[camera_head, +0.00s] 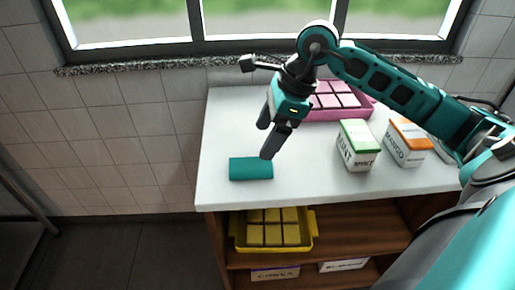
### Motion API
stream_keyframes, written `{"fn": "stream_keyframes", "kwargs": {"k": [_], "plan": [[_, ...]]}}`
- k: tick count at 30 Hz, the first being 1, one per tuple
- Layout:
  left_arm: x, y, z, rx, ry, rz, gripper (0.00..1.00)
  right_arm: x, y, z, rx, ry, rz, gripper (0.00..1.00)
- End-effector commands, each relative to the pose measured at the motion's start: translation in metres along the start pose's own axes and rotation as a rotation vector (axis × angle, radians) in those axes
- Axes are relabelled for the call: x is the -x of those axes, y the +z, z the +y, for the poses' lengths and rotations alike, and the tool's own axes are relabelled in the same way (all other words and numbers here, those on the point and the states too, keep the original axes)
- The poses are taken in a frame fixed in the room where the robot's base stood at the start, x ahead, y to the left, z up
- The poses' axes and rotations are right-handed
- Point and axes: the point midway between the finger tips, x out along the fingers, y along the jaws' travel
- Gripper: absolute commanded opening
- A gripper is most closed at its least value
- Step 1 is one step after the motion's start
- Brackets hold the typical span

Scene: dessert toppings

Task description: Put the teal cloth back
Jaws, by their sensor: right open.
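The teal cloth (251,169) lies folded or rolled as a small block on the white counter, near its front left corner. My right gripper (266,142) is open and points down, just above and behind the cloth's right part. Nothing shows between its fingers. One fingertip appears close to the cloth's top right edge; I cannot tell whether it touches. My left gripper is not in view.
A pink tray (368,109) stands at the back, partly behind my right arm. A mint carton (356,149) and a mango carton (404,146) stand to the right on the counter (307,180). A yellow tray (310,240) and labelled boxes sit on shelves below. The counter's left side is mostly clear.

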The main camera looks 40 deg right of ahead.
Motion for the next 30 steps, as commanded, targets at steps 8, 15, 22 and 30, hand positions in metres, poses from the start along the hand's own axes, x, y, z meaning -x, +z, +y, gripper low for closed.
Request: {"fn": "stream_keyframes", "kwargs": {"k": [8,15,22,30], "plan": [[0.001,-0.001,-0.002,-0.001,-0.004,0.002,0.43,0.036,0.000,0.000,0.001,0.000,0.000,0.84],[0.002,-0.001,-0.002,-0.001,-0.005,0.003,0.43,0.040,0.000,0.001,0.001,0.001,0.001,0.84],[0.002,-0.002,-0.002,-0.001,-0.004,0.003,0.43,0.039,0.000,0.001,0.001,0.001,0.001,0.84],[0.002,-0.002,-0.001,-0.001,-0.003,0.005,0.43,0.039,0.000,0.001,0.001,0.001,0.001,0.84]]}}
